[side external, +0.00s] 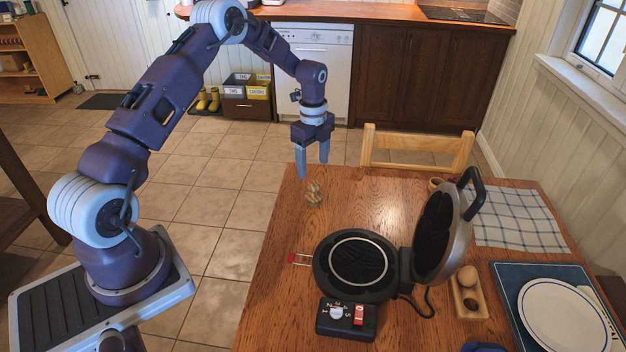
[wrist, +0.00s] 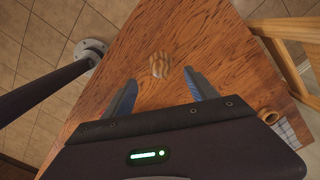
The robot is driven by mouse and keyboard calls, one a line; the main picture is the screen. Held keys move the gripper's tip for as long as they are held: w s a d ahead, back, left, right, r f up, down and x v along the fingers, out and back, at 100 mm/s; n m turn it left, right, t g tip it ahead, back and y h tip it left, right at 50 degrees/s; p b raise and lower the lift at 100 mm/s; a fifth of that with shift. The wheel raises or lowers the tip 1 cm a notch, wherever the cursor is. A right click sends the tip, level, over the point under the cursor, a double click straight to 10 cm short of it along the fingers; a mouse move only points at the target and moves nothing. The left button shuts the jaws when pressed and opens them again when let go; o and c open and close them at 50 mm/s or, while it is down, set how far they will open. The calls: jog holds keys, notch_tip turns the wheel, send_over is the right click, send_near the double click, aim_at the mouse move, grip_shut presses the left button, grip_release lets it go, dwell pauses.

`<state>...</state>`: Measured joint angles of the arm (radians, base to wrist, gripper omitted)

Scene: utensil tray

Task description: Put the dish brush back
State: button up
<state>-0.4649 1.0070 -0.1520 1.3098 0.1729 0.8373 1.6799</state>
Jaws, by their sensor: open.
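I cannot make out a clear dish brush in either view. A small brown, ridged object (side external: 314,194) lies on the wooden table near its left far edge; it also shows in the wrist view (wrist: 160,65). I cannot tell what it is. My gripper (side external: 313,170) is open and empty, pointing down above this object and apart from it. In the wrist view the two blue fingers (wrist: 160,79) are spread, with the brown object just beyond their tips.
An open waffle maker (side external: 358,262) stands mid-table, its lid (side external: 440,235) raised, a control box (side external: 346,318) in front. A wooden holder (side external: 467,300), blue tray (side external: 510,276) with plate (side external: 562,315) and checked cloth (side external: 520,220) are right. A chair (side external: 417,150) stands behind.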

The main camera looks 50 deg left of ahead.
notch_tip(320, 180, up, 2)
jog(key=s+d+r+n+t+y, duration=0.1)
jog(key=s+d+r+n, duration=0.3)
jog(key=r, duration=0.6)
jog(key=s+d+r+n+t, duration=0.1)
jog(key=s+d+r+n, duration=0.1)
jog(key=s+d+r, duration=0.5)
jog(key=s+d+r+n+t, duration=0.1)
jog(key=s+d+r+n, duration=0.2)
jog(key=s, duration=0.7)
jog(key=s+d+r+n+t+h, duration=0.1)
jog(key=s+d+r+n+t, duration=0.1)
jog(key=s+d+r+n, duration=0.2)
jog(key=s+d+n, duration=0.1)
jog(key=s+n, duration=0.2)
jog(key=s, duration=0.4)
jog(key=shift+s+t, duration=0.25)
jog(key=shift+t, duration=0.05)
jog(key=shift+a+r, duration=0.1)
